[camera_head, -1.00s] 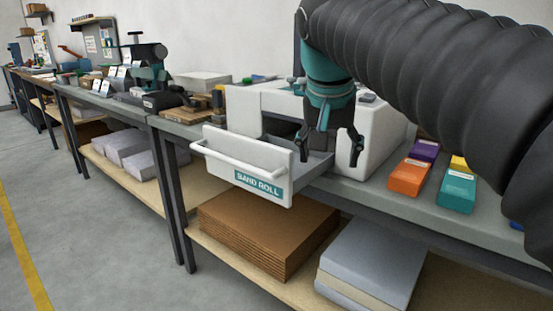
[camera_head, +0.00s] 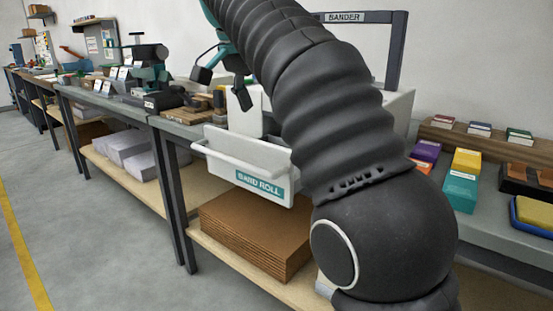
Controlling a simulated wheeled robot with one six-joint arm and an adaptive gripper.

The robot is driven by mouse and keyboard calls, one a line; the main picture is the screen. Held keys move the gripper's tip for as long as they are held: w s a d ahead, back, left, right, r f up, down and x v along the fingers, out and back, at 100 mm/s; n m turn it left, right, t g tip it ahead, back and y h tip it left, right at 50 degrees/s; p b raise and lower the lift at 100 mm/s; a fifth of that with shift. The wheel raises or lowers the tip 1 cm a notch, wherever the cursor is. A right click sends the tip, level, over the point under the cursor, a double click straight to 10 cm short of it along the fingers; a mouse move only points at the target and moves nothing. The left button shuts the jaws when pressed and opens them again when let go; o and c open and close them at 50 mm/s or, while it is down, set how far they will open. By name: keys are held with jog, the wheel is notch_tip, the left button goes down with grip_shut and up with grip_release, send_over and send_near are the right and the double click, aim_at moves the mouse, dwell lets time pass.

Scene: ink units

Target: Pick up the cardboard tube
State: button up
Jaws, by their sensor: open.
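I cannot make out a cardboard tube in this view. The white bander machine (camera_head: 398,108) stands on the bench, partly hidden behind my arm. Its drawer (camera_head: 237,163), labelled BAND ROLL, is pulled out over the bench's front edge. My arm covers the right part of the drawer, and the inside is mostly hidden. My gripper (camera_head: 221,88) is open, with its two dark fingers apart and nothing seen between them. It is above and behind the drawer, near the machine's upright white panel (camera_head: 243,112).
Coloured boxes, including a teal one (camera_head: 459,191), stand on the bench at right. A blue tray (camera_head: 533,217) is at the right edge. Brown cardboard sheets (camera_head: 250,235) lie on the lower shelf. Tools crowd the bench at left; the floor (camera_head: 95,235) is clear.

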jog(key=b+x, duration=0.2)
jog(key=x, duration=0.4)
jog(key=shift+f, duration=0.15)
jog(key=shift+w+b+x, duration=0.2)
jog(key=shift+b+x, duration=0.2)
jog(key=shift+x, duration=1)
jog(key=shift+w+b+x, duration=0.2)
jog(key=shift+b+x, duration=0.15)
jog(key=shift+x, duration=1)
jog(key=c, duration=0.9)
